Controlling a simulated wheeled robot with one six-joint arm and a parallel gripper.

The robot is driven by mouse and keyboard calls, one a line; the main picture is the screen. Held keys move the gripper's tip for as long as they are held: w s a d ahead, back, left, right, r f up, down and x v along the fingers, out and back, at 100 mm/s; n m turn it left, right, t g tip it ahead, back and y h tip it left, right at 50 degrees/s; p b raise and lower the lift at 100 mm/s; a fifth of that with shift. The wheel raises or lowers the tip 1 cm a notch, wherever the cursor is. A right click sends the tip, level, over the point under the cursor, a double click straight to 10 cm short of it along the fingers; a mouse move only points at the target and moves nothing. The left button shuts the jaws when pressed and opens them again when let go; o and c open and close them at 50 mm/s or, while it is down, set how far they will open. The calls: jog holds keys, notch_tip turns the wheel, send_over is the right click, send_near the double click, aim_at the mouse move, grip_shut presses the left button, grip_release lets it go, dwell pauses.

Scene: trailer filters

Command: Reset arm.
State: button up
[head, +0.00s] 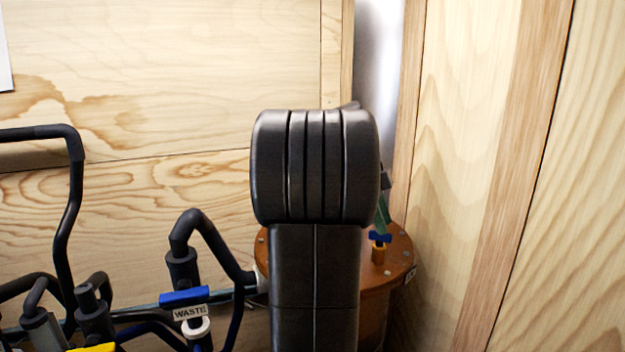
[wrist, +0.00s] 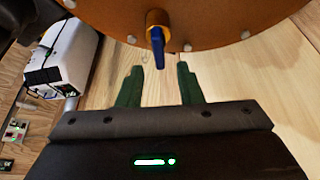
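My gripper (wrist: 160,84) shows in the wrist view with its two green fingers spread apart and nothing between them. A blue valve handle (wrist: 157,47) on a brass stem lies just beyond the fingertips, apart from them. It sits on the orange-brown round lid (wrist: 210,22) of a vessel. In the head view my dark arm stands in the middle and hides much of the vessel. The blue handle (head: 380,237) shows to the right of my arm, with a bit of green finger just above it.
Black pipes (head: 70,200) and a blue-handled valve labelled WASTE (head: 185,297) stand at the left. Wood panel walls (head: 480,150) rise close behind and at the right. A white box (wrist: 62,55) is at the left in the wrist view.

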jog(key=shift+x, duration=1.4)
